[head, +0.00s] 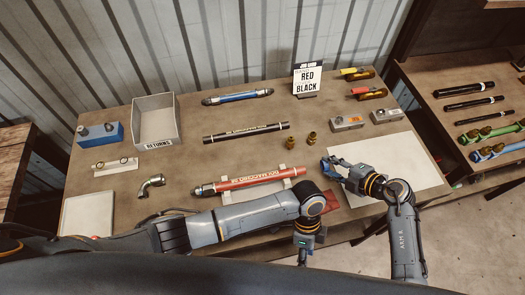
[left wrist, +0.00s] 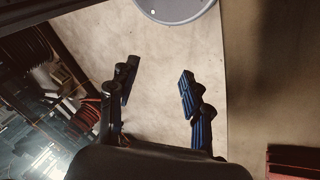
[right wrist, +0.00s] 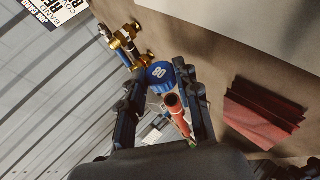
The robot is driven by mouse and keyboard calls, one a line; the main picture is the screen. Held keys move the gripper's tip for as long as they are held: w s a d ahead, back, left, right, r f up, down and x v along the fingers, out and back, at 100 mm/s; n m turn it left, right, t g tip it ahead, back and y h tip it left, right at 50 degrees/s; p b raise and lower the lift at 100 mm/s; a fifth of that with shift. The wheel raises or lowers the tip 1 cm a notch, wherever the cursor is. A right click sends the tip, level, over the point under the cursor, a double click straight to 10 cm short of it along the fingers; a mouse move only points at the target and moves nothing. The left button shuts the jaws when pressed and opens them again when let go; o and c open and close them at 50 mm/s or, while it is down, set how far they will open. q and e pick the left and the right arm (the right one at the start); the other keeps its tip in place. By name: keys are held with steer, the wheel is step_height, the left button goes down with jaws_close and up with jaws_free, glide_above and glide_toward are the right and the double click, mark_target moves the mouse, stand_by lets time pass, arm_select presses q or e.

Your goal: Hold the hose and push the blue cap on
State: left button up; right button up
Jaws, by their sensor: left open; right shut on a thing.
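The red hose (head: 250,181) lies across pale supports on the workbench. Its open end (right wrist: 174,104) shows in the right wrist view, close to the blue cap (right wrist: 160,77). My right gripper (head: 329,168) is shut on the cap, just right of the hose's end in the head view. The cap is hard to make out there against the blue fingertips. I cannot tell whether cap and hose touch. My left gripper (head: 303,252) points down at the bench's front edge, away from the hose. It is open and empty in the left wrist view (left wrist: 157,90).
A red ridged block (head: 330,201) lies between my arms; a white sheet (head: 400,163) lies under my right arm. Brass fittings (head: 311,138), a black hose (head: 245,132) and a blue hose (head: 237,97) lie behind. A grey returns bin (head: 156,128) stands at left.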

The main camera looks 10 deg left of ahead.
arm_select(q)
steer(key=w+d+f+v, duration=0.1)
steer(key=w+v, duration=0.1)
steer(key=v, duration=0.9)
steer(key=n+t+y, duration=0.2)
steer(key=n+t, duration=0.3)
steer(key=n, duration=0.2)
glide_toward(262, 177)
step_height(262, 177, down, 9)
steer(key=shift+f, duration=0.1)
steer(key=shift+a, duration=0.1)
jaws_close()
